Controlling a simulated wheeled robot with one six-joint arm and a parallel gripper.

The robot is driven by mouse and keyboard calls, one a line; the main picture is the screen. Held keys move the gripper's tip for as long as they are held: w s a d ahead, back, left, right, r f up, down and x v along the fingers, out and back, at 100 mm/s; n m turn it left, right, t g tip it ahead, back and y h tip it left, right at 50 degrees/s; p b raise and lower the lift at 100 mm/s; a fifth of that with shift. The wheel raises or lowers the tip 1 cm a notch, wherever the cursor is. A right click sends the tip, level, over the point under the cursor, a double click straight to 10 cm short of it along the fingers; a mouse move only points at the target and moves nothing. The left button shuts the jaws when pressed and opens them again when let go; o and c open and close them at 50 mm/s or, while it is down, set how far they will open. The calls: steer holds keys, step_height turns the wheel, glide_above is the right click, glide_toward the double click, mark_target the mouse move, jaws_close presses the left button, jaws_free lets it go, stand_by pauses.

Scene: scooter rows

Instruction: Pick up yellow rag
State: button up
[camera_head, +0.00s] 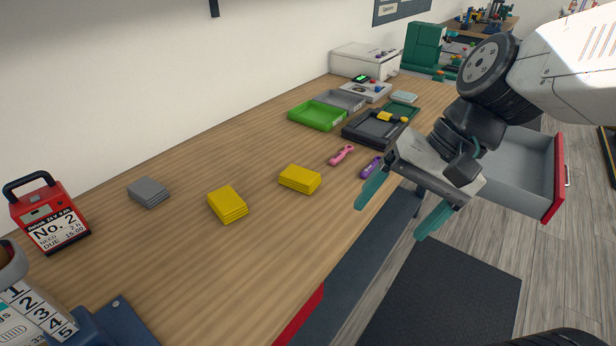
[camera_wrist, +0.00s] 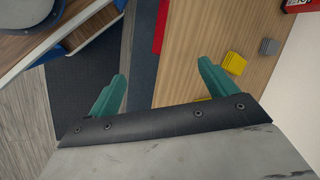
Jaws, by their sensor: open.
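Two folded yellow rags lie on the wooden workbench: one yellow rag (camera_head: 228,204) at the middle left and another yellow rag (camera_head: 300,179) to its right and farther back. In the wrist view one yellow rag (camera_wrist: 234,63) shows to the right of the fingers, and a sliver of yellow (camera_wrist: 204,99) shows beside the right finger, mostly hidden by it. My gripper (camera_head: 397,207) has teal fingers spread wide apart with nothing between them. It hangs past the bench's front edge, to the right of both rags. It also shows in the wrist view (camera_wrist: 157,86).
A grey folded rag (camera_head: 149,192) and a red No. 2 box (camera_head: 50,215) stand left on the bench (camera_head: 180,265). Pink (camera_head: 341,155) and purple (camera_head: 371,167) tools, a green tray (camera_head: 317,115) and a black tray (camera_head: 360,130) lie farther back. An open drawer (camera_head: 515,165) juts out right.

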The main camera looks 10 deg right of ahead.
steer(key=w+a+f+m+y, duration=0.1)
steer(key=w+a+m+y, duration=0.3)
steer(key=w+a, duration=0.25)
steer(key=m+t+y, duration=0.1)
steer(key=m+t, duration=0.7)
steer(key=m, duration=1)
glide_toward(303, 175)
steer(key=x, duration=0.3)
steer(key=shift+w+a, duration=0.1)
steer(key=shift+a, duration=0.1)
steer(key=shift+x, duration=0.9)
steer(key=x, duration=0.6)
steer(key=shift+d, duration=0.1)
steer(key=shift+y, duration=0.3)
steer(key=c, duration=1.1)
